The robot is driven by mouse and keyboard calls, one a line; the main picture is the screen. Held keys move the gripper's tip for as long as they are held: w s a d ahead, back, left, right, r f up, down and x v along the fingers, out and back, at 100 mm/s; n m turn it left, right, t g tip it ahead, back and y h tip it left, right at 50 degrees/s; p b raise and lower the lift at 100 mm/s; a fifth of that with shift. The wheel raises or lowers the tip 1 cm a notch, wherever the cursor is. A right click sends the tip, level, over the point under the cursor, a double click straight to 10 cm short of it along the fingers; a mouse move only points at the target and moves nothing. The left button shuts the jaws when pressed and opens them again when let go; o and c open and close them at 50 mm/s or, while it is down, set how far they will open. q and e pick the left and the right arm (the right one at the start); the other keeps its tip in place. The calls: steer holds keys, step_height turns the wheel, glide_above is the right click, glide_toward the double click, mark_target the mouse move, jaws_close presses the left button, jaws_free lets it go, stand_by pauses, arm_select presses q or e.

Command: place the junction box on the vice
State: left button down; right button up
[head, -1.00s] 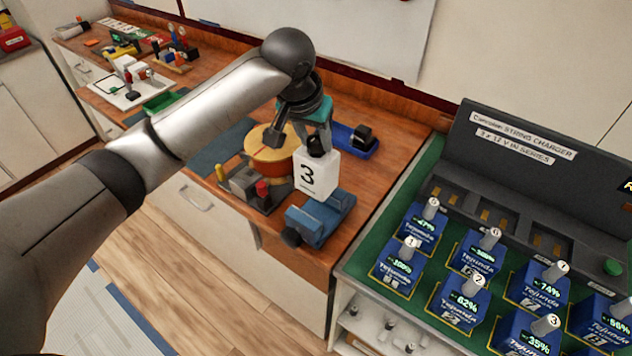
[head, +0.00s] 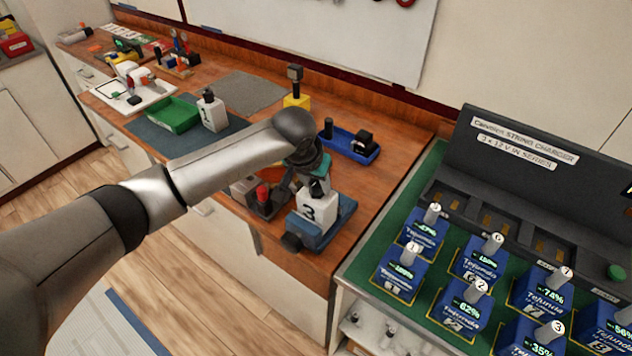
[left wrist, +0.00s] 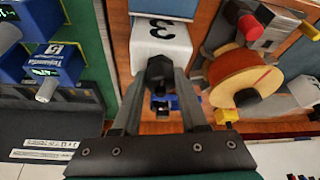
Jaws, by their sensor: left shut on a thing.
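A white box marked 3 (head: 316,209) with a black knob on top is held upright by my left gripper (head: 318,180). The left wrist view shows the two fingers (left wrist: 160,92) shut around the knob, with the white box (left wrist: 160,42) beyond them. The blue vice (head: 322,234) stands at the bench's front right corner. The box is at the vice, its lower part against or just over the blue body; I cannot tell whether it rests fully. The vice (left wrist: 165,7) also shows past the box in the left wrist view. My right gripper is not in view.
Left of the vice is a device with a red knob (head: 262,192) and a spool (left wrist: 245,78). A white box marked 1 (head: 213,115), a green tray (head: 172,116), a yellow block (head: 297,101) and a blue tray (head: 342,150) stand behind. The charger (head: 530,130) is at right.

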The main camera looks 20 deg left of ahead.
arm_select(q)
steer(key=shift+c, duration=2.2)
jaws_free()
steer(key=shift+f, duration=0.1)
steer(key=p+v, duration=0.1)
steer(key=v, duration=1.1)
steer(key=shift+w, duration=0.1)
